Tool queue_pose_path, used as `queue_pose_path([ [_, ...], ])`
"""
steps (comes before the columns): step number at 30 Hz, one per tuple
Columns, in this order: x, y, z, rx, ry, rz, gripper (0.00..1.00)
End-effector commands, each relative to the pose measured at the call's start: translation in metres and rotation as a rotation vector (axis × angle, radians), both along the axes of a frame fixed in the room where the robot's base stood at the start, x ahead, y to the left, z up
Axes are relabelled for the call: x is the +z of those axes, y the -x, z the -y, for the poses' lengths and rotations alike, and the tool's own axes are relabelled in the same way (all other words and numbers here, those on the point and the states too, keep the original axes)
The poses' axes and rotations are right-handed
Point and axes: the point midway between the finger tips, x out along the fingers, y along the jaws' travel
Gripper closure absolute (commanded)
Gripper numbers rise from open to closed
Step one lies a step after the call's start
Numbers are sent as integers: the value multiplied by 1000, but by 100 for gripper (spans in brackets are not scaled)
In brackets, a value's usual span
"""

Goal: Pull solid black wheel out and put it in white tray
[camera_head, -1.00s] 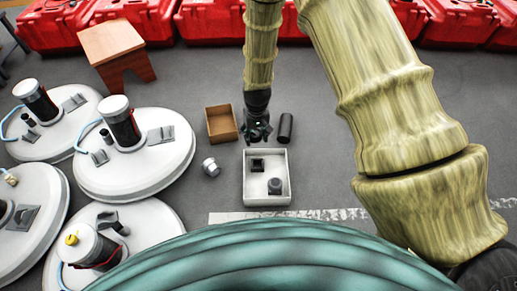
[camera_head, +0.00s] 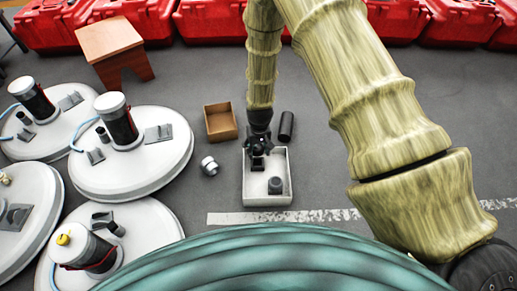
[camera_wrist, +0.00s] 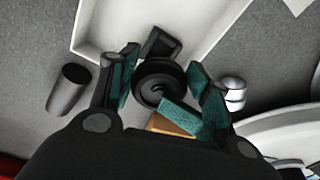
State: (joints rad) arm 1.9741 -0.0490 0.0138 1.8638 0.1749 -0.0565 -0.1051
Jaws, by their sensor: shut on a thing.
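The solid black wheel (camera_wrist: 158,84) is between the fingers of my gripper (camera_wrist: 165,92) in the wrist view. My gripper is shut on it. The white tray (camera_head: 255,193) stands on the floor in the head view, and its inside also shows in the wrist view (camera_wrist: 199,22). In the head view my gripper (camera_head: 258,150) is over the tray's far end and hides part of it. The wheel is hard to make out there. A small black square piece (camera_wrist: 160,44) is in the tray, just beyond the wheel in the wrist view.
A dark round piece (camera_head: 275,185) stands in the tray's near right part. A black cylinder (camera_head: 286,125), an open brown box (camera_head: 221,122) and a white-grey fitting (camera_head: 209,166) lie around the tray. White round tank lids (camera_head: 150,170) fill the left. Floor right of the tray is clear.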

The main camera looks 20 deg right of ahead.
Motion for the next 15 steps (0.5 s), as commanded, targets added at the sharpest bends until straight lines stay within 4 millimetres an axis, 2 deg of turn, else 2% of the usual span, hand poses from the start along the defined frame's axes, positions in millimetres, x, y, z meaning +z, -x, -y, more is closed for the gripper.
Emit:
queue_pose_path([
  [3,-13,0,0,0,0,0,82],
  [15,-39,0,0,0,0,0,82],
])
